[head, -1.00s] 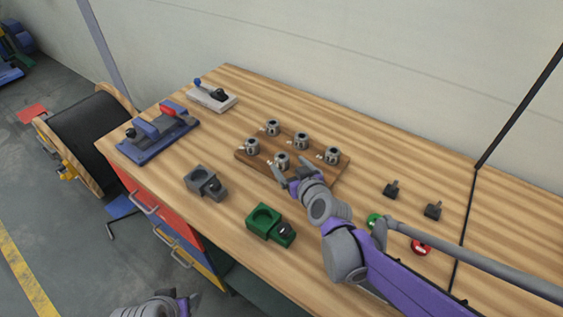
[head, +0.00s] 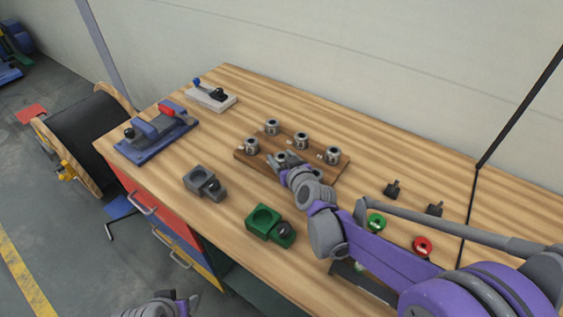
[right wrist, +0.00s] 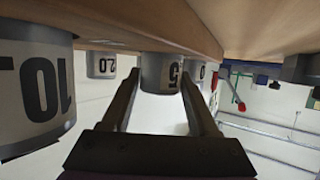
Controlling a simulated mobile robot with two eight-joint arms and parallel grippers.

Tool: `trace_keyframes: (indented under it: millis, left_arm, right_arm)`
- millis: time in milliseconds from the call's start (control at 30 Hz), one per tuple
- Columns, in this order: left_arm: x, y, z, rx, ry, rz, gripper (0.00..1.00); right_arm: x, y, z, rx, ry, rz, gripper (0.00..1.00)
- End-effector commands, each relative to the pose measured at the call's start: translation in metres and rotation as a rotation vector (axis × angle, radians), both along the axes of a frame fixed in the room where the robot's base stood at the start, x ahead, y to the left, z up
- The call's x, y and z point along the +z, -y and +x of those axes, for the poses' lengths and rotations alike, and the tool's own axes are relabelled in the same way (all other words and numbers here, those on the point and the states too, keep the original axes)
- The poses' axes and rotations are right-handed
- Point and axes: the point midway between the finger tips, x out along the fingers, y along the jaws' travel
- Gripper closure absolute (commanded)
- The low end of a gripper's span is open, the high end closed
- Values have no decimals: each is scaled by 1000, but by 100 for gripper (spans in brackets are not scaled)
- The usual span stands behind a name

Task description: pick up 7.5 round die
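Several grey round dies stand on a brown wooden board (head: 312,171); their labels are too small to read in the head view. My right gripper (head: 282,162) is low at the board's front edge, at the front middle die, which it partly hides. In the right wrist view, which looks upside down, that die (right wrist: 160,75) stands between the tips of the two dark fingers (right wrist: 160,85). Its label shows a 5; the rest is turned away. The fingers look apart, and I cannot see contact. My left gripper (head: 178,304) shows only partly at the bottom edge.
A die marked 10 (right wrist: 36,85) and one marked 20 (right wrist: 103,65) stand beside the fingers. A green holder (head: 264,219) and a grey holder (head: 197,180) stand in front of the board. Green (head: 376,222) and red (head: 422,246) round pieces lie at right.

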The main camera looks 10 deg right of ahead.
Motion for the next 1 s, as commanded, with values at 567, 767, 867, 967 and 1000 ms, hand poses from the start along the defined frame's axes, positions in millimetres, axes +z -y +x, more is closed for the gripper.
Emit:
trace_keyframes:
  millis: [567, 767, 867, 967, 1000]
  left_arm:
    - [0, 0, 0, 0, 0, 0, 50]
    - [0, 0, 0, 0, 0, 0, 50]
    - [1, 0, 0, 0, 0, 0, 50]
    - [4, 0, 1, 0, 1, 0, 50]
    - [6, 0, 1, 0, 2, 0, 50]
  right_arm:
    - [0, 0, 0, 0, 0, 0, 100]
    - [1, 0, 0, -1, 1, 0, 100]
    - [7, 0, 0, -1, 1, 0, 100]
    - [21, 0, 0, -1, 2, 0, 100]
    - [28, 0, 0, -1, 2, 0, 100]
